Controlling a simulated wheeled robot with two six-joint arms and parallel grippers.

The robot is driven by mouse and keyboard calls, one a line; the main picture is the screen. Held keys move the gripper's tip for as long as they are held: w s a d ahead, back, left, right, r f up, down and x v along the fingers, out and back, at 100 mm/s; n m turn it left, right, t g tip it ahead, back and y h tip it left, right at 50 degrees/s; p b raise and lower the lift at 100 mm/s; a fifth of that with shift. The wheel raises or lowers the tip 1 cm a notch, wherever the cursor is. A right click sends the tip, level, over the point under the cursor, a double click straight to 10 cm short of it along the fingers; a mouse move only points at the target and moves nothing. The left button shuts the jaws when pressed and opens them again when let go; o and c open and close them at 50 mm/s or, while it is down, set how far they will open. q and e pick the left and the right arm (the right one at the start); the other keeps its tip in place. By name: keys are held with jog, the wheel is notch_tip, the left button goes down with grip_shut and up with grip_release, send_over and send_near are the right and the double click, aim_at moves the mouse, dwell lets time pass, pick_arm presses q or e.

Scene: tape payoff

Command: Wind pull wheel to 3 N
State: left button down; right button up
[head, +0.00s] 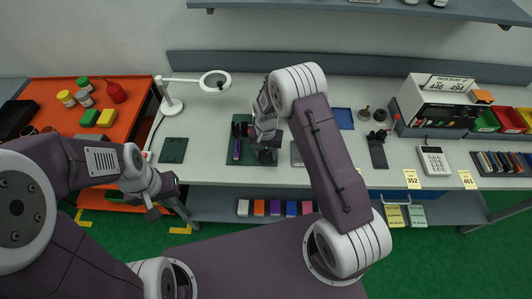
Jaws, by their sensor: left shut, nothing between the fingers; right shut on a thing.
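A dark green mat (240,120) lies on the bench in the middle, with a small dark fixture and a purple strip (237,150) on its left part. My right gripper (266,153) is over the mat's right part, fingers down. It is shut on a small dark part there, which looks like the pull wheel; the gripper hides most of it. Any force reading is too small to read. My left gripper (163,205) is shut and empty, in front of the bench's left end, away from the mat.
A white lamp (172,104) stands left of the mat, near a small dark green pad (173,150). An orange cart (60,92) with pots and blocks is at left. A tester box (437,103), a calculator (433,160) and bins fill the bench's right. A shelf (210,208) runs below.

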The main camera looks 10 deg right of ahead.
aim_at(266, 154)
jog(key=o, duration=1.4)
jog(key=shift+c, duration=0.2)
jog(key=shift+r, duration=0.1)
notch_tip(266, 154, up, 9)
jog(key=shift+b, duration=1)
